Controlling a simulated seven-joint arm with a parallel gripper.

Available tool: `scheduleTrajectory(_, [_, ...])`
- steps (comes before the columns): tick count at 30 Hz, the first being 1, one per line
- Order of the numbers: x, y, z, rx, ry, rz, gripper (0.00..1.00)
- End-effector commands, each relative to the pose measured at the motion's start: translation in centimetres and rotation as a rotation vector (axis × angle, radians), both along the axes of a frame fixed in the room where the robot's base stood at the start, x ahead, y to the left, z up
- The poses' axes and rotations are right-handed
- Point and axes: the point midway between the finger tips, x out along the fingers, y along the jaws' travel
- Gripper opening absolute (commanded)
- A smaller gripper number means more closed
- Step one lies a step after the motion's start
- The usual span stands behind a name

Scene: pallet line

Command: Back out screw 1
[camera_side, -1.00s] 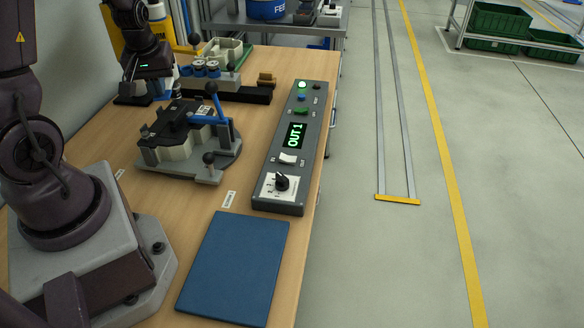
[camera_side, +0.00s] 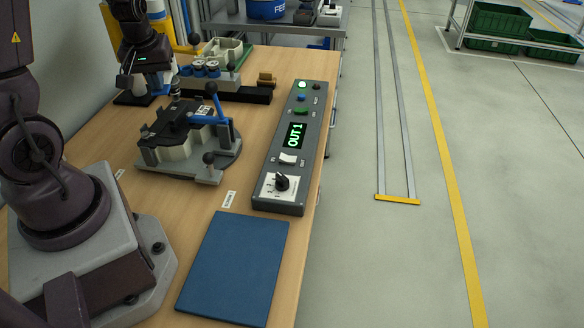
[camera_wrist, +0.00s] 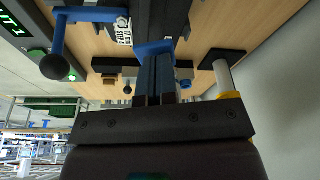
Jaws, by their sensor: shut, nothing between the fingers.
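A black part (camera_side: 180,122) sits in the grey fixture (camera_side: 222,160) on the bench, with a blue clamp lever (camera_side: 213,105) beside and over it. I cannot make out screw 1 or its number in either view. My gripper (camera_side: 158,84) is at the far left of the bench, behind the fixture. In the wrist view my gripper (camera_wrist: 156,62) has its dark fingers together with nothing between them. The blue clamp lever (camera_wrist: 58,38) and its black knob show at upper left there. The control box (camera_side: 262,188) shows OUT1 on its display (camera_side: 296,136), and its green lamp (camera_side: 302,85) is lit.
A white post (camera_wrist: 222,74) on a black foot stands right of my fingers in the wrist view. A blue mat (camera_side: 233,268) lies clear at the front. The bench edge is right of the control box.

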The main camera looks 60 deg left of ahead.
Motion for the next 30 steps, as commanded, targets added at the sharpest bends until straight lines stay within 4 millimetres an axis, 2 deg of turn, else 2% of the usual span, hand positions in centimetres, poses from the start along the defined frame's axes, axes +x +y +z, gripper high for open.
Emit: scheduleTrajectory(30, [0.0,0.0,7.1,0.002,-0.003,-0.001,0.00])
